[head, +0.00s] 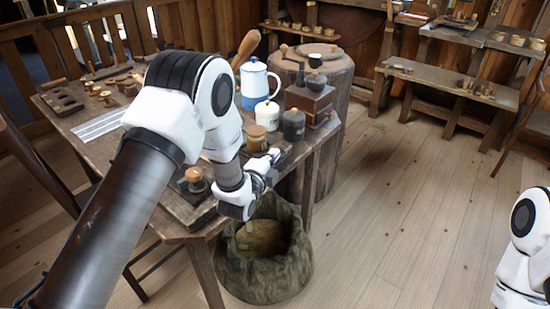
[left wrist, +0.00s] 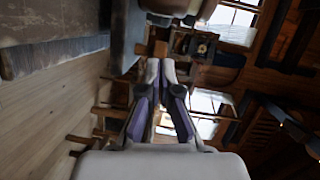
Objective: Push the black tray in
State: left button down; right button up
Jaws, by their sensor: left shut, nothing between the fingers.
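The black tray (head: 184,211) seems to be the dark flat piece at the near edge of the wooden table, in the head view. A small wooden-topped knob (head: 195,180) stands on or beside it. My left arm hides much of the tray, so I cannot tell how far it sticks out. My left gripper (head: 273,156) is shut and empty, to the right of the tray near the table's right edge. Its closed fingers also show in the left wrist view (left wrist: 161,66). My right gripper is out of view; only part of my right arm shows.
A lidded wooden jar (head: 256,138), a dark canister (head: 293,125) and a coffee grinder (head: 310,100) stand close behind the left gripper. A blue-and-white pot (head: 255,85) is farther back. An open sack (head: 262,270) stands on the floor below. Floor to the right is clear.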

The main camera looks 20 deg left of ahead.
aim_at(249, 143)
pick_arm(q)
jog(key=w+a, duration=0.1)
jog(key=a, duration=0.2)
jog(key=w+a, duration=0.1)
jog(key=a, duration=0.1)
jog(key=w+a, duration=0.1)
jog(key=a, duration=0.2)
jog(key=shift+a, duration=0.3)
jog(key=shift+r, duration=0.1)
